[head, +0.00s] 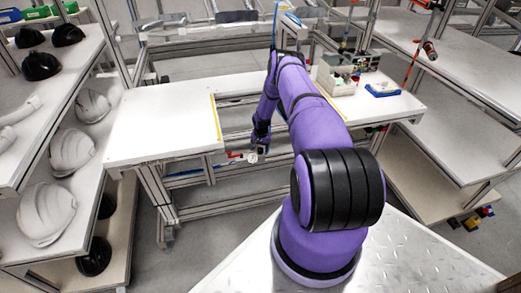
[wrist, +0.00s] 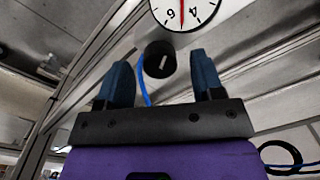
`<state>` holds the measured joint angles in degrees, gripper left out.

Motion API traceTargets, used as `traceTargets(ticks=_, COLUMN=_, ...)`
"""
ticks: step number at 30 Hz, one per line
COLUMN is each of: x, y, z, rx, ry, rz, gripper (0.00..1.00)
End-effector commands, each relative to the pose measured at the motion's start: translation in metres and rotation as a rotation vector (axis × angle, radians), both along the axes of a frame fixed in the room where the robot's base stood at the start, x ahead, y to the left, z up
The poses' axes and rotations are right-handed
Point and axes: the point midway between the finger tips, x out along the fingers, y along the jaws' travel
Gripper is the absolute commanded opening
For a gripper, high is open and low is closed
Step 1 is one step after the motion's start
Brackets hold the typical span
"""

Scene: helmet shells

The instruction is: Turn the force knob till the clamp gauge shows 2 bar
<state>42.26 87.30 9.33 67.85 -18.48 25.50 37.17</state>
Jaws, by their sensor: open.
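The black force knob (wrist: 160,59) shows in the wrist view, with a light mark on its face. It appears between the fingertips of my open gripper (wrist: 160,66), with a gap on both sides; I cannot tell how far beyond the tips it lies. The clamp gauge (wrist: 188,14) is just above the knob, its top cut off by the frame edge. Its red needle points down the picture between inverted digits, so the full scale is hidden. In the head view my gripper (head: 261,138) hangs in the table gap near the small white gauge (head: 252,157).
A blue hose (wrist: 143,88) runs beside the knob. A white table (head: 160,125) is left of the gap, and another with machines and a blue tray (head: 383,90) is right. Helmet shells (head: 46,213) fill the left shelves.

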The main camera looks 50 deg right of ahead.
Motion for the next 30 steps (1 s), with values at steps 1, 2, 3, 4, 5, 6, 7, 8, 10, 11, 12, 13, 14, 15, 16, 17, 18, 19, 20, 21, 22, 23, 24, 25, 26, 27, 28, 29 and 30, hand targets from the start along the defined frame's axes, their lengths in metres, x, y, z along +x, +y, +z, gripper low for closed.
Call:
traceTargets(ticks=1, x=0.001, y=-0.001, z=0.009, rx=-0.002, ry=-0.002, rz=0.001, gripper=0.61)
traceTargets(ticks=2, x=0.001, y=-0.001, z=0.014, rx=-0.003, ry=-0.001, rz=0.001, gripper=0.61)
traceTargets(ticks=3, x=0.001, y=-0.001, z=0.021, rx=-0.002, ry=-0.002, rz=0.000, gripper=0.61)
traceTargets(ticks=4, x=0.001, y=-0.001, z=0.027, rx=-0.002, ry=-0.002, rz=0.000, gripper=0.61)
traceTargets(ticks=5, x=0.001, y=-0.001, z=0.032, rx=-0.002, ry=-0.002, rz=0.000, gripper=0.61)
traceTargets(ticks=6, x=0.000, y=-0.001, z=0.040, rx=-0.002, ry=-0.002, rz=0.000, gripper=0.61)
traceTargets(ticks=7, x=0.000, y=-0.001, z=0.045, rx=-0.002, ry=-0.002, rz=0.000, gripper=0.61)
traceTargets(ticks=8, x=0.000, y=-0.001, z=0.050, rx=-0.002, ry=-0.002, rz=0.000, gripper=0.61)
traceTargets(ticks=10, x=-0.001, y=-0.001, z=0.062, rx=-0.001, ry=-0.002, rz=0.000, gripper=0.61)
traceTargets(ticks=11, x=-0.001, y=-0.001, z=0.067, rx=-0.002, ry=-0.001, rz=0.000, gripper=0.61)
traceTargets(ticks=12, x=-0.001, y=-0.001, z=0.072, rx=-0.002, ry=-0.001, rz=0.000, gripper=0.61)
traceTargets(ticks=13, x=-0.001, y=-0.002, z=0.076, rx=-0.002, ry=-0.001, rz=0.001, gripper=0.61)
traceTargets(ticks=14, x=-0.001, y=-0.002, z=0.080, rx=-0.002, ry=-0.001, rz=0.001, gripper=0.61)
traceTargets(ticks=15, x=-0.002, y=-0.001, z=0.084, rx=-0.001, ry=0.000, rz=0.000, gripper=0.61)
traceTargets(ticks=16, x=-0.002, y=-0.001, z=0.086, rx=-0.001, ry=0.000, rz=0.000, gripper=0.61)
traceTargets(ticks=17, x=-0.002, y=-0.002, z=0.089, rx=-0.001, ry=0.000, rz=0.000, gripper=0.61)
traceTargets(ticks=18, x=-0.002, y=-0.001, z=0.091, rx=-0.001, ry=0.000, rz=-0.001, gripper=0.61)
traceTargets(ticks=19, x=-0.002, y=-0.001, z=0.093, rx=-0.001, ry=0.000, rz=-0.001, gripper=0.61)
traceTargets(ticks=20, x=-0.002, y=-0.001, z=0.094, rx=-0.001, ry=0.000, rz=-0.001, gripper=0.61)
traceTargets(ticks=21, x=-0.002, y=-0.001, z=0.095, rx=0.000, ry=0.000, rz=-0.001, gripper=0.61)
traceTargets(ticks=22, x=-0.002, y=-0.001, z=0.095, rx=0.000, ry=0.000, rz=-0.001, gripper=0.61)
traceTargets(ticks=23, x=-0.002, y=-0.001, z=0.095, rx=0.000, ry=0.000, rz=-0.001, gripper=0.61)
traceTargets(ticks=24, x=-0.002, y=-0.001, z=0.095, rx=0.000, ry=0.000, rz=-0.001, gripper=0.61)
traceTargets(ticks=25, x=-0.002, y=-0.001, z=0.095, rx=0.000, ry=0.000, rz=0.000, gripper=0.61)
traceTargets(ticks=26, x=-0.002, y=-0.001, z=0.095, rx=0.000, ry=0.000, rz=0.000, gripper=0.61)
traceTargets(ticks=27, x=-0.002, y=-0.001, z=0.095, rx=0.000, ry=0.000, rz=0.000, gripper=0.61)
traceTargets(ticks=28, x=-0.002, y=-0.001, z=0.095, rx=0.000, ry=0.000, rz=0.000, gripper=0.61)
traceTargets(ticks=29, x=-0.002, y=-0.001, z=0.095, rx=0.000, ry=0.000, rz=0.000, gripper=0.61)
traceTargets(ticks=30, x=-0.002, y=-0.001, z=0.095, rx=0.000, ry=0.000, rz=0.000, gripper=0.60)
